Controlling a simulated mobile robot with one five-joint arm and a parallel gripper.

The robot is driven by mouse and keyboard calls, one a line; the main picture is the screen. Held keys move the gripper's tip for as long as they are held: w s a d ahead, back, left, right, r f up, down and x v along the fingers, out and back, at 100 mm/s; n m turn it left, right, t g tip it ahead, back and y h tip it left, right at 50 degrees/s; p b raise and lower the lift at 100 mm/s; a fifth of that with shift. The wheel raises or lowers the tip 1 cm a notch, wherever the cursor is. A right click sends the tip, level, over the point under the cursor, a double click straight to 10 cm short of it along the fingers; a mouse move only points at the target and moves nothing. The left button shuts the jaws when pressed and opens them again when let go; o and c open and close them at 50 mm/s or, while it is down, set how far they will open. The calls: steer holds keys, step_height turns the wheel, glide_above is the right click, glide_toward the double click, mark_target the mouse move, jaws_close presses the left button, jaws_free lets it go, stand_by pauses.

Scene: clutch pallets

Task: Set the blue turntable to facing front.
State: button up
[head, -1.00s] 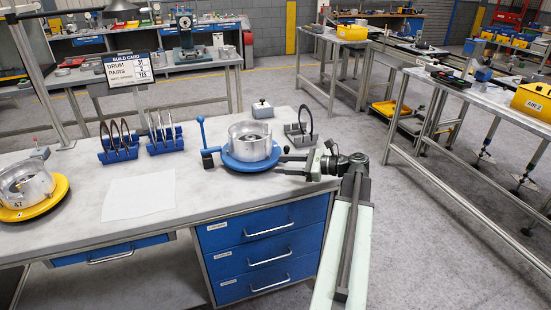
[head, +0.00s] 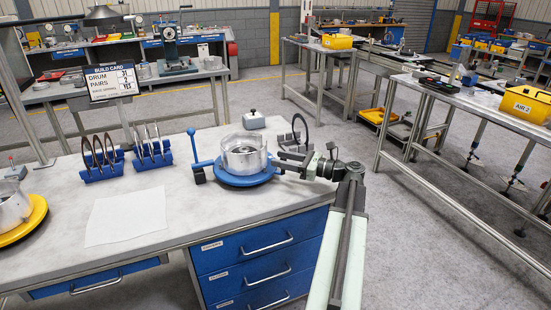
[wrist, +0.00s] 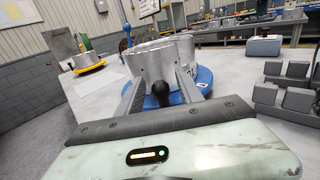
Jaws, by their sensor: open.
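The blue turntable (head: 243,180) sits near the right front edge of the grey bench and carries a silver metal drum (head: 244,152). In the wrist view the turntable (wrist: 203,78) shows on both sides of my fingers, with the drum (wrist: 155,64) above it. My gripper (head: 279,162) is at the turntable's right side, low by its rim. In the wrist view my gripper (wrist: 160,88) is open, its fingers pointing at the drum's base. A black round knob (wrist: 160,92) stands between the fingers; I see no grip on it. The turntable's facing mark is not readable.
A blue upright lever (head: 194,150) stands left of the turntable. A black ring on a grey stand (head: 300,130) and a small grey box (head: 254,120) are behind it. Blue racks (head: 101,167), white paper (head: 127,215) and a yellow turntable (head: 27,222) lie farther left.

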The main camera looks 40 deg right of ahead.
steer(key=shift+x, duration=1.35)
jaws_close()
stand_by(0.3)
